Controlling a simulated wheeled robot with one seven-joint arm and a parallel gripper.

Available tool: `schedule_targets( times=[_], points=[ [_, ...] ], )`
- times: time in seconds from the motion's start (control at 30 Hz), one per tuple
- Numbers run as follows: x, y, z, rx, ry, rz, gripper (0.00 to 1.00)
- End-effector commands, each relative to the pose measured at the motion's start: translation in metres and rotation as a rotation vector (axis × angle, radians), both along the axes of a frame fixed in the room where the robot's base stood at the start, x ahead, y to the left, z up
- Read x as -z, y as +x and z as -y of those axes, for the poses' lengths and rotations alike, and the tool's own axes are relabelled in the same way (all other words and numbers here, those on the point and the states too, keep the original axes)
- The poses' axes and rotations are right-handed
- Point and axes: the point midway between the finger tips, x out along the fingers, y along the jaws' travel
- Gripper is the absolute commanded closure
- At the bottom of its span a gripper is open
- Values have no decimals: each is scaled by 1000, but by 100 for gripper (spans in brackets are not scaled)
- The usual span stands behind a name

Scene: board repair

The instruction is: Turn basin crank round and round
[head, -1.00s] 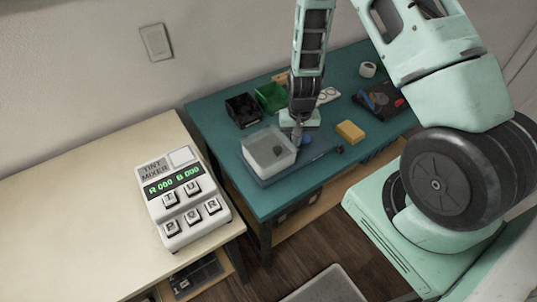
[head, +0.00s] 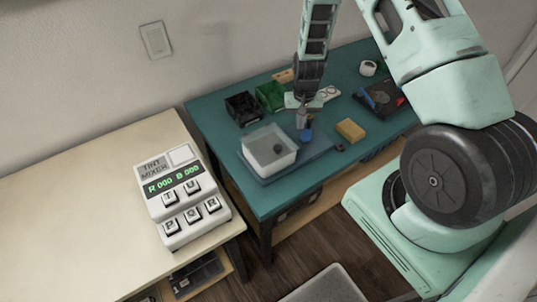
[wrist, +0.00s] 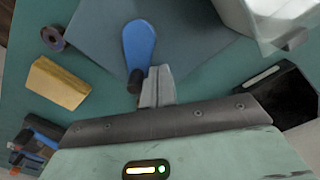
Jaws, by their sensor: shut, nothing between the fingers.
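The basin (head: 252,160) is a pale, clear-walled box with a dark round thing inside, standing on a blue-grey mat at the bench's front. Its crank (head: 306,136) is a blue arm just right of it. In the wrist view the blue crank arm (wrist: 139,42) ends in a dark knob (wrist: 134,82) close to my fingers. My gripper (head: 301,123) is at the crank, behind the basin's right side. In the wrist view my gripper (wrist: 156,82) is shut and empty, its fingers beside the knob; I cannot tell if they touch.
A yellow sponge-like block (head: 350,130) lies to the right, with a dark ring (head: 339,147) nearer. Black (head: 241,109) and green (head: 270,97) bins stand behind the basin. A tint mixer (head: 182,200) stands on the left table. The teal bench's front left is clear.

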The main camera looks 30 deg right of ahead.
Motion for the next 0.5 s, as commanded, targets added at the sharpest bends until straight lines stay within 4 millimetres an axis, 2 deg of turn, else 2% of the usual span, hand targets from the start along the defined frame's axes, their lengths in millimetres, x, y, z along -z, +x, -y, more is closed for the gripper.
schedule_targets(
  times=[0.37, 0.5],
  points=[
    [-1, 0, 1, -1, 0, 0, 100],
    [-7, 0, 1, 0, 0, 0, 100]
  ],
)
